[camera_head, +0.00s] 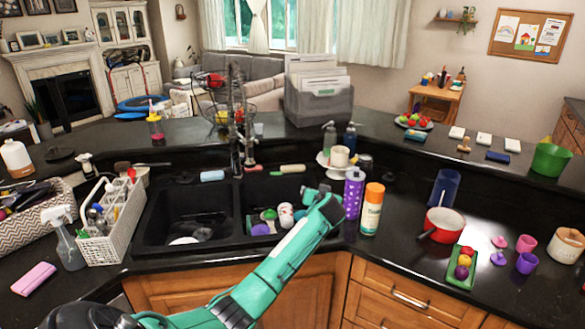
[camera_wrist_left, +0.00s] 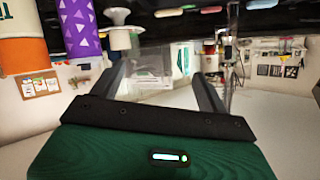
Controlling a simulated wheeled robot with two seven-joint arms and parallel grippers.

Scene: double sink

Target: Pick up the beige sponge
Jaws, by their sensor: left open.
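My left gripper (camera_head: 312,190) is over the right end of the sink, left of the purple bottle (camera_head: 354,193) and apart from these. In the left wrist view, its fingers (camera_wrist_left: 160,72) are spread with nothing between them. My right gripper is out of view.
An orange-and-white bottle (camera_head: 372,209) stands beside the purple one. A mug on a stand (camera_head: 339,157) is behind my gripper. A faucet (camera_head: 237,150) rises between the basins. A red pot (camera_head: 442,225) and a green tray (camera_head: 461,268) are on the right counter.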

